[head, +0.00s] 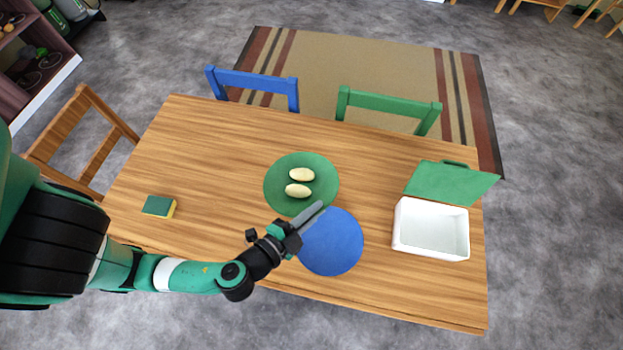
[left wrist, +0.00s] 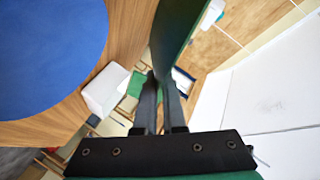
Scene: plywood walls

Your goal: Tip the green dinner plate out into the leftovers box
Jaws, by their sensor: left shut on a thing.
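The green dinner plate (head: 275,190) looks roughly level, with two pale oval pieces of food (head: 300,182) on it. My left gripper (head: 314,212) is shut on its near right rim. In the left wrist view the green plate (left wrist: 178,35) shows nearly edge-on between the finger ends (left wrist: 160,85). How high it is above the table I cannot tell. The leftovers box (head: 432,228) is a white open box at the table's right side, and it looks empty. Its green lid (head: 450,183) stands open behind it. My right gripper is not in view.
A blue plate (head: 332,245) lies on the wooden table (head: 200,135), partly below my left gripper. A green and yellow sponge (head: 158,206) lies at the left. A blue chair (head: 252,85) and a green chair (head: 388,103) stand at the far edge. The far left tabletop is clear.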

